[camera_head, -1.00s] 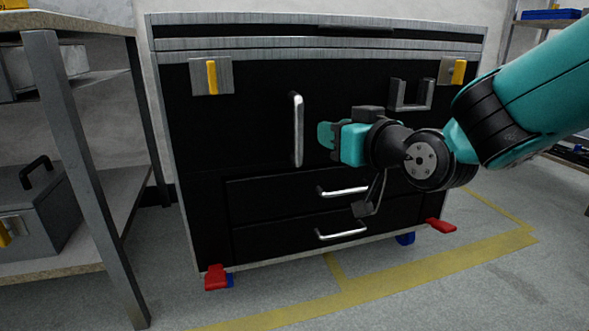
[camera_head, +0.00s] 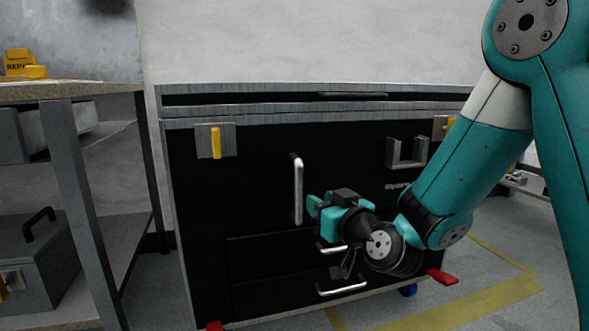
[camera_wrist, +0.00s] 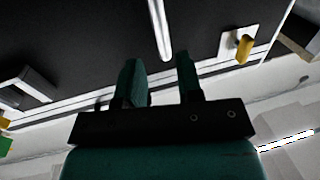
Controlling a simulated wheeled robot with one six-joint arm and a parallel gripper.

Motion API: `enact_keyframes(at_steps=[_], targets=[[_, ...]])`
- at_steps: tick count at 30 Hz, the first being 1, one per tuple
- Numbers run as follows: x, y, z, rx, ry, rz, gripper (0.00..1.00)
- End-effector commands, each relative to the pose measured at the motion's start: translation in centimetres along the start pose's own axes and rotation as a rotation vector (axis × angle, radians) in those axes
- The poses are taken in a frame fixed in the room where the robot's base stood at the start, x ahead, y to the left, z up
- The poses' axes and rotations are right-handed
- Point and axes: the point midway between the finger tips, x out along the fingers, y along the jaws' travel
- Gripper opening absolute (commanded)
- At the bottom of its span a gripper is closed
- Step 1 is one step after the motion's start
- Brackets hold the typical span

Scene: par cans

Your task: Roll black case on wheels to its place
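The black case (camera_head: 250,205) on wheels stands against the wall, with metal edges, drawers and red caster pedals. Its upright silver handle (camera_head: 297,190) is on the front, and it also shows in the wrist view (camera_wrist: 160,30). My gripper (camera_head: 312,206) is just right of the handle in the head view, apart from it as far as I can tell. In the wrist view my gripper (camera_wrist: 160,75) has its two teal fingers apart with nothing between them, and the handle lies beyond the fingertips.
A shelf bench (camera_head: 75,95) stands close on the left, with a grey toolbox (camera_head: 45,255) on its lower shelf and yellow boxes (camera_head: 25,65) on top. Yellow floor tape (camera_head: 470,303) marks the floor in front and to the right.

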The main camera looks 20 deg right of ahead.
Motion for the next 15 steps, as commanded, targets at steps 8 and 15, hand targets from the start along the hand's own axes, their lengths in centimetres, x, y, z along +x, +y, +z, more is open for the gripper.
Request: enact_keyframes(at_steps=[8, 15], targets=[[5.6, -0.1, -0.7, 0.0, -0.003, -0.003, 0.34], [9.9, -0.2, 0.0, -0.001, 0.002, -0.005, 0.34]])
